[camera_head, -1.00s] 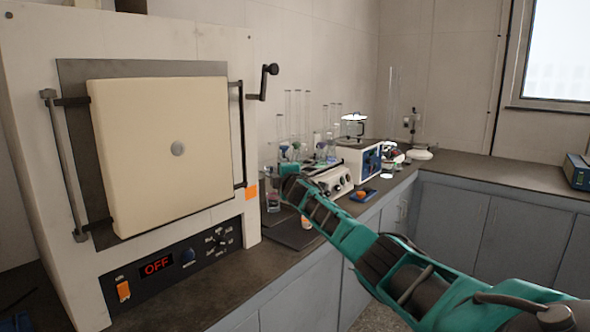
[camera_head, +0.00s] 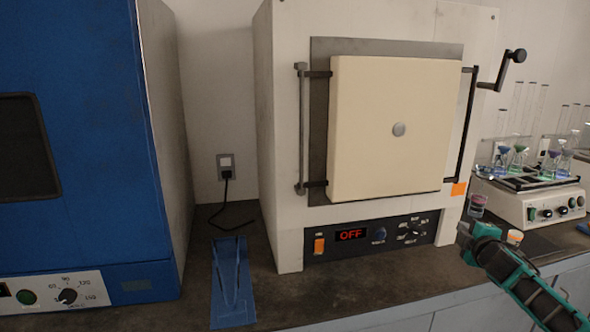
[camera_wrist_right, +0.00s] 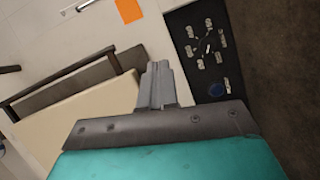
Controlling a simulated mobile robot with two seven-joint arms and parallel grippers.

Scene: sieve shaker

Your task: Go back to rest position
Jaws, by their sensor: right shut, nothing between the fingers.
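My right gripper (camera_head: 466,232) is at the end of the teal arm that comes in from the lower right in the head view. It is in front of the counter, right of the furnace (camera_head: 285,140). In the right wrist view the grey fingers (camera_wrist_right: 157,88) are together with nothing between them. Behind them show the furnace's cream door (camera_wrist_right: 70,125) and black control panel (camera_wrist_right: 207,52). The furnace door is shut and its display reads OFF. My left gripper is not in view.
A blue oven (camera_head: 100,140) stands at the left. Blue tongs on a blue mat (camera_head: 232,312) lie on the dark counter (camera_head: 385,290) between the two. At the right are a shaker with flasks (camera_head: 535,200), a small jar (camera_head: 477,205) and an orange-capped container (camera_head: 515,237).

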